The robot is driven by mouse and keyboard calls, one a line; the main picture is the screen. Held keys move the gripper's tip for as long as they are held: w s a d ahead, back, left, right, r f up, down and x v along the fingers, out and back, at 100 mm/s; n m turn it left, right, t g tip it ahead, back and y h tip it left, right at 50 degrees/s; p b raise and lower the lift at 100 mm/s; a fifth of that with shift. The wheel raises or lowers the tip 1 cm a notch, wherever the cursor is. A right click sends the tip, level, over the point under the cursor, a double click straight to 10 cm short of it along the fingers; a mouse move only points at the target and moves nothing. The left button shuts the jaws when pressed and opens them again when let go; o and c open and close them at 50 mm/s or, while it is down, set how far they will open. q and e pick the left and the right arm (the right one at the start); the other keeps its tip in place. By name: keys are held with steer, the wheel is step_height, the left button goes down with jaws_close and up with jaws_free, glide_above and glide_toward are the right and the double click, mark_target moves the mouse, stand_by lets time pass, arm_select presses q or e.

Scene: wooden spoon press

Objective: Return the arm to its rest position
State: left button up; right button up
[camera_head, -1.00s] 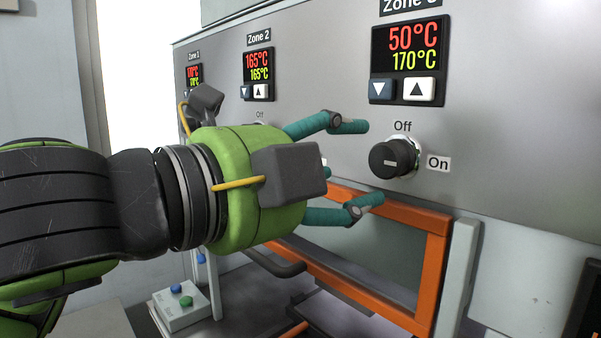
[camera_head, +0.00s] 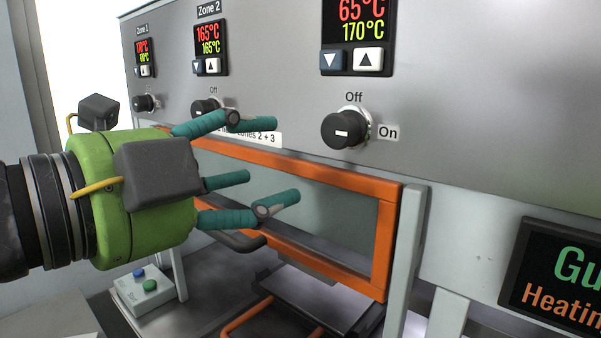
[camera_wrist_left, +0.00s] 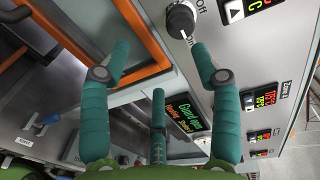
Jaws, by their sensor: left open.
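My left arm comes in from the left in the head view. Its green left gripper (camera_head: 283,160) has teal fingers spread open, with nothing between them. It is in front of the control panel (camera_head: 280,85), to the left of the Zone 3 knob (camera_head: 345,128) and apart from it. The knob's white mark points sideways, toward On. In the left wrist view the open fingers (camera_wrist_left: 160,62) show, with a black knob (camera_wrist_left: 182,18) beyond their tips. My right gripper is not in view.
An orange-framed guard window (camera_head: 383,240) is below the panel. A button box (camera_head: 145,288) with blue and green buttons sits at lower left. A dark display (camera_head: 560,280) is at right. Zone 2 (camera_head: 207,107) and Zone 1 (camera_head: 146,102) knobs are farther left.

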arm_select(q)
steer(key=w+f+n+g+y, duration=0.1)
steer(key=w+f+n, duration=0.3)
steer(key=f, duration=0.4)
steer(key=w+f+n+g+y, duration=0.1)
steer(key=w+f+n, duration=0.35)
steer(key=f, duration=0.45)
steer(key=a+f+n+g+y, duration=0.3)
steer(key=f+n, duration=0.4)
steer(key=f, duration=1.1)
steer(key=s+a+f+n+g+y, duration=0.25)
steer(key=s+a+f+n, duration=0.2)
steer(key=s+f, duration=0.65)
steer(key=s+a+f+n+g+y, duration=0.25)
steer(key=s+a+f+n, duration=0.2)
steer(key=s+f, duration=0.6)
step_height(320, 180, down, 25)
steer(key=g, duration=0.2)
steer(key=s+a+f+m+g, duration=0.1)
steer(key=s+a+f, duration=0.2)
steer(key=s+f, duration=1.1)
steer(key=s, duration=0.2)
steer(key=shift+s+f, duration=0.2)
steer(key=shift+s, duration=0.15)
